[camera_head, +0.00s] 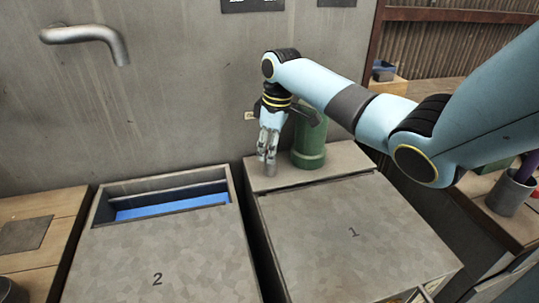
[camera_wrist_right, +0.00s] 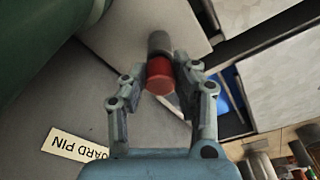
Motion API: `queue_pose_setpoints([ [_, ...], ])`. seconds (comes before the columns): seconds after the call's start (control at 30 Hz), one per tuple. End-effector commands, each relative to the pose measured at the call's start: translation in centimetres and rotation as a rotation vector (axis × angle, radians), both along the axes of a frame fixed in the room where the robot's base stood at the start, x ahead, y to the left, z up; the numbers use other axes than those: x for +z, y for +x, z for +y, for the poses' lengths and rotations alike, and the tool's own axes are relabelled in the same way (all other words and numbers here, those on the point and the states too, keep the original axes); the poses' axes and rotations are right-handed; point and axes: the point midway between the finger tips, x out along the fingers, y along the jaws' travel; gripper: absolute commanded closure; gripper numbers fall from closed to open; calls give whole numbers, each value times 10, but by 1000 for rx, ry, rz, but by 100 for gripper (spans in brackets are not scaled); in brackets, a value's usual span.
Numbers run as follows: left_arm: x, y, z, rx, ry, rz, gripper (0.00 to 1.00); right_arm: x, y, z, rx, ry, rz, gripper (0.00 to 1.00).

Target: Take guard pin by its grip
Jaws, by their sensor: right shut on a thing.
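The guard pin shows in the right wrist view as a red grip (camera_wrist_right: 160,77) with a grey cylindrical end (camera_wrist_right: 159,42) beyond it. My right gripper (camera_wrist_right: 162,66) has its fingers on both sides of the red grip and is shut on it. In the head view my right gripper (camera_head: 268,152) points down over the back of box 1, left of a green cylinder. A small grey end (camera_head: 271,170) shows just below the fingertips; the red grip is hidden there. My left gripper is not in view.
The green cylinder (camera_head: 309,145) stands close to the right gripper. A "…ARD PIN" label (camera_wrist_right: 75,146) is on the grey surface nearby. Box 2 (camera_head: 165,245), with a blue-lined slot, stands left of box 1 (camera_head: 350,250). A pipe handle (camera_head: 90,35) sticks out of the wall.

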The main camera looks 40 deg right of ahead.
Motion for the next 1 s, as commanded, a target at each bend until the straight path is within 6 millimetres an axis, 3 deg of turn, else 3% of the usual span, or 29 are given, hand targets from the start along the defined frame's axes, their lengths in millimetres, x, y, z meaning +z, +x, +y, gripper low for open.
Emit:
queue_pose_setpoints([
  [0.33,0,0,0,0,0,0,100,8,1,-1,0,-1,-4,100],
  [0.57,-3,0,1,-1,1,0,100,42,2,-1,1,-2,-5,100],
  [1.0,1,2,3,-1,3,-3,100,95,-88,-26,2,-8,2,100],
])
